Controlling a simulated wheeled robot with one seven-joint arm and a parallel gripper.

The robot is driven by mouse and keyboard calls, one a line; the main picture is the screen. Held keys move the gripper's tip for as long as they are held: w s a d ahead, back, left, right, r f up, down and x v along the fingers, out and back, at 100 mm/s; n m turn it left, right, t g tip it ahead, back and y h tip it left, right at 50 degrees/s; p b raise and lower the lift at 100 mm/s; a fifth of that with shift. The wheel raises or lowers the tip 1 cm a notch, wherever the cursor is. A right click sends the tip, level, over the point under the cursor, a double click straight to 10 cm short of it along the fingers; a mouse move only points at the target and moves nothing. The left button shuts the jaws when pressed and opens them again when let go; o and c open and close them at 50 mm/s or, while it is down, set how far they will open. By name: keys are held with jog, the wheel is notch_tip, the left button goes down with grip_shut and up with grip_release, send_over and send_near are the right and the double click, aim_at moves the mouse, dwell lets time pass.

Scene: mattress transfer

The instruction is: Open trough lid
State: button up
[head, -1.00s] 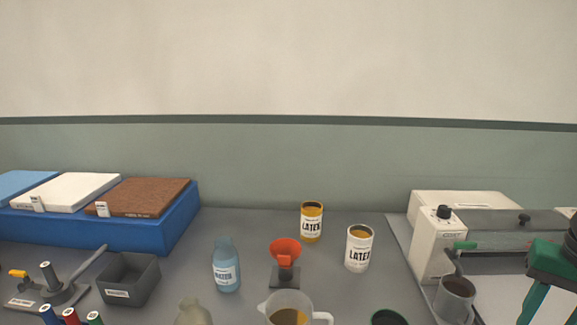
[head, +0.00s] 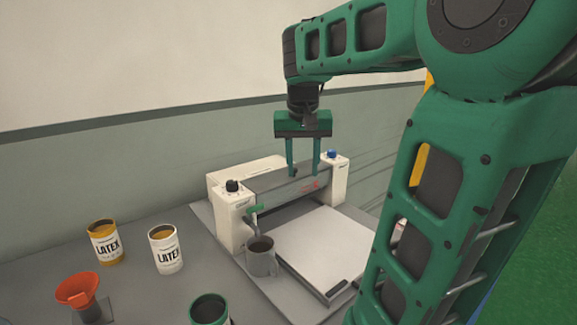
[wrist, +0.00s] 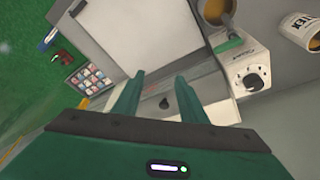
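The white machine (head: 236,207) has a grey trough lid (head: 268,184) along its top, between two end housings. A small dark knob sits on the lid, by my left fingertip in the head view; the knob (wrist: 164,103) also shows in the wrist view, between my two fingers. My gripper (head: 303,174) points down over the lid, fingers apart with nothing held. The gripper also shows in the wrist view (wrist: 160,92). I cannot tell whether the fingertips touch the lid. The lid looks closed.
A grey cup (head: 261,262) stands under the green-handled spout at the machine's left front. A white flat bed (head: 320,245) extends in front. Two latex cans, yellow (head: 105,245) and white (head: 167,252), and an orange funnel (head: 77,290) stand to the left. A green-rimmed container (head: 209,310) is at the front.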

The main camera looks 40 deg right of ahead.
jog(key=w+d+r+t, duration=0.1)
jog(key=w+d+r, duration=0.2)
jog(key=w+r, duration=0.3)
jog(key=shift+m+h, duration=0.4)
jog(key=shift+h, duration=0.1)
jog(key=x, duration=0.7)
jog(key=w+x, duration=0.1)
jog(key=x, duration=0.3)
jog(key=shift+f, duration=0.1)
jog(key=shift+c, duration=0.6)
grip_shut()
jog(key=shift+a, duration=0.25)
jog(key=shift+d, duration=0.15)
